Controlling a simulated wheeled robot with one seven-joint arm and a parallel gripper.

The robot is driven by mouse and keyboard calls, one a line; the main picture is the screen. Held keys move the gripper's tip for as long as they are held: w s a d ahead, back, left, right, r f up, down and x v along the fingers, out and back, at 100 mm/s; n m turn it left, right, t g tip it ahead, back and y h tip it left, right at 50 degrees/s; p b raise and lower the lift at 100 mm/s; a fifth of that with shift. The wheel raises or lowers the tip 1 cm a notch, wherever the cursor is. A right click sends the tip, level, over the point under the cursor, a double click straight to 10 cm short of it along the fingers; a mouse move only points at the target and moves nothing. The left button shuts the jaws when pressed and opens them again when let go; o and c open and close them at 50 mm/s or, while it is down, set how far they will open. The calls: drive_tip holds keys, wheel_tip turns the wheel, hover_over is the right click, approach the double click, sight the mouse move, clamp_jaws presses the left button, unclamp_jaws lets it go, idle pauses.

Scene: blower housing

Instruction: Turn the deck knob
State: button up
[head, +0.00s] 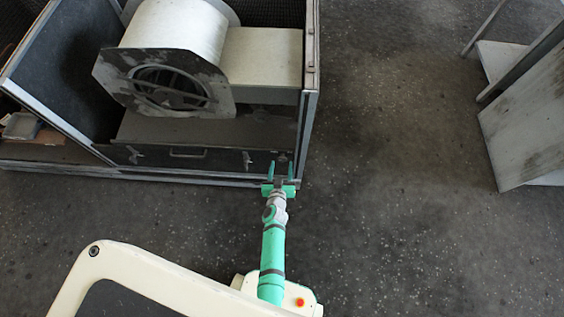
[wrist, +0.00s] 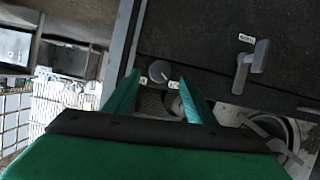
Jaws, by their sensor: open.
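A small round grey knob (wrist: 159,71) with a white label beside it shows in the wrist view, set on the dark deck near its metal edge strip. It is probably the deck knob; the head view also shows a small light fitting (head: 283,157) there, too small to tell. My gripper (head: 280,166) is at the front right corner of the housing in the head view. In the wrist view my gripper (wrist: 158,78) has its two green fingers spread, and the knob appears in line with the gap between the tips. I cannot tell whether either finger touches it.
A grey lever handle (wrist: 249,66) with a label stands to the right in the wrist view. The blower drum (head: 166,82) sits farther back in the housing frame (head: 311,60). Open floor (head: 400,200) lies to the right, with a panelled stand (head: 525,130) beyond.

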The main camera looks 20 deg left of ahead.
sight(283, 160)
drive_tip(key=shift+x, duration=1.65)
drive_tip(key=c, duration=1)
drive_tip(key=shift+c, duration=0.2)
drive_tip(key=shift+m+y, duration=0.6)
drive_tip(key=shift+m, duration=0.1)
drive_tip(key=shift+d+m+g+y, duration=0.15)
drive_tip(key=shift+m+g+y, duration=0.15)
drive_tip(key=shift+m+y, duration=0.55)
drive_tip(key=shift+d+f+m+y, duration=0.15)
drive_tip(key=shift+m+y, duration=0.2)
drive_tip(key=shift+m, duration=0.6)
drive_tip(key=shift+w+d+m+y, duration=0.1)
drive_tip(key=shift+m+y, duration=0.4)
drive_tip(key=shift+m, duration=0.6)
